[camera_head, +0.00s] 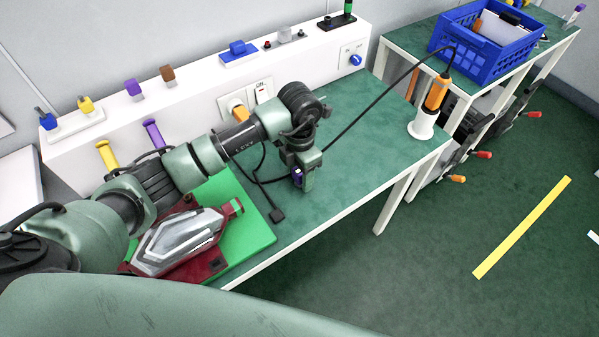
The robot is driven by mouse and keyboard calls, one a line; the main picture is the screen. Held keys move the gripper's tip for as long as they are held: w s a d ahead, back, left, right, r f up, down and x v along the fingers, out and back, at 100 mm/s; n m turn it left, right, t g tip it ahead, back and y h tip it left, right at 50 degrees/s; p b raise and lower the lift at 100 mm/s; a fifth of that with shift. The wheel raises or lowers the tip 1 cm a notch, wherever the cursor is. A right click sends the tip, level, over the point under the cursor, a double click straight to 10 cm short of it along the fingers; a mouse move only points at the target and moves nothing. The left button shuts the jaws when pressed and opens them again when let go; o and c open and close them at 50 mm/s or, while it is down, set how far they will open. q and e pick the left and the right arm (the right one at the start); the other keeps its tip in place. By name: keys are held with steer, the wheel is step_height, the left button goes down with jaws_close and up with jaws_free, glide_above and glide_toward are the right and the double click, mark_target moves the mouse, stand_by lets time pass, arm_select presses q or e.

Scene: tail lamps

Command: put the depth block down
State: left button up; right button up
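My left gripper (299,176) points down above the green bench top (348,150), right of the green mat. A small dark purple block (297,178), which I take for the depth block, shows at its fingertips. The gripper looks shut on it. The fingers hide part of the block, and I cannot tell whether it touches the bench. My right gripper is not in view.
A red and silver tail lamp (180,240) lies on the green mat (248,233). A black cable and plug (277,215) lie near the gripper. A blue crate (482,52) is beyond.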

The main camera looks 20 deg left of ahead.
arm_select(q)
steer(key=shift+r, duration=0.1)
steer(key=shift+r, duration=0.2)
step_height(320, 180, up, 12)
steer(key=b, duration=0.1)
steer(key=shift+f, duration=0.15)
stand_by(0.3)
